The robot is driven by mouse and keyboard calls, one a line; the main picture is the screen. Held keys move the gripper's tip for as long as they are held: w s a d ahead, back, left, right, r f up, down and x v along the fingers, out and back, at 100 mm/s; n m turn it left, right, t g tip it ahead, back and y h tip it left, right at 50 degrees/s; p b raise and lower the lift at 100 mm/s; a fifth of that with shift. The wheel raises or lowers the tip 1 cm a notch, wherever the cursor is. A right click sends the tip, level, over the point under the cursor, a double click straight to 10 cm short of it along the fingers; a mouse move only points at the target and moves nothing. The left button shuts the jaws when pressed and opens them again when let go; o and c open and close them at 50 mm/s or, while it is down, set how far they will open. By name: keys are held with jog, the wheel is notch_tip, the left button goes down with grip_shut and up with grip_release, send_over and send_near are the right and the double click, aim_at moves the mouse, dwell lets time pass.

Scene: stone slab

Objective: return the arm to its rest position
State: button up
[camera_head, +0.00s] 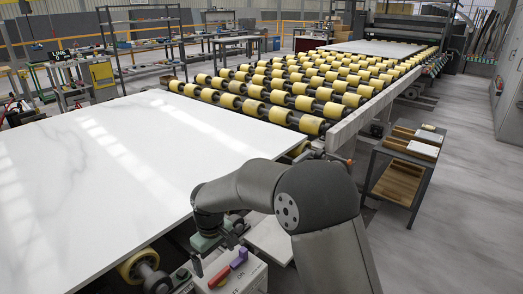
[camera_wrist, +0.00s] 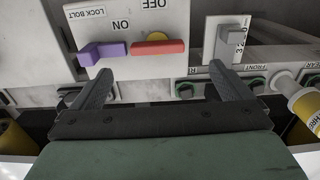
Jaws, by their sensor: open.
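My gripper (camera_wrist: 160,72) is open and empty in the wrist view, its two dark fingers spread apart. In that view the fingers point toward a white control panel (camera_wrist: 140,14) with a purple handle (camera_wrist: 102,52) and a red handle (camera_wrist: 158,47). The gap between the fingers and the handles cannot be told. In the head view my arm reaches forward and bends down to the left, and my gripper (camera_head: 207,256) is low beside the control box (camera_head: 250,281). The arm partly hides the gripper there.
A large white stone slab (camera_head: 110,165) fills the left, close to my gripper. Yellow rollers (camera_head: 310,124) run behind it. A cart (camera_head: 405,165) stands on the right with open floor beyond. A grey lever (camera_wrist: 232,33) and a yellow cylinder (camera_wrist: 305,103) are near the panel.

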jog(key=s+d+r+m+p, duration=0.1)
jog(key=s+d+r+m, duration=0.2)
jog(key=d, duration=0.4)
jog(key=s+d+r+m, duration=0.1)
jog(key=s+d+r, duration=0.1)
jog(key=d+r, duration=0.4)
jog(key=s+d+r+m+p, duration=0.1)
jog(key=s+d+r+m, duration=0.15)
jog(key=d, duration=0.55)
jog(key=s+d+r+m+p, duration=0.1)
jog(key=s+d+m, duration=0.3)
jog(key=s+d, duration=0.7)
jog(key=s+r, duration=0.1)
jog(key=s, duration=0.2)
jog(key=shift+s, duration=0.4)
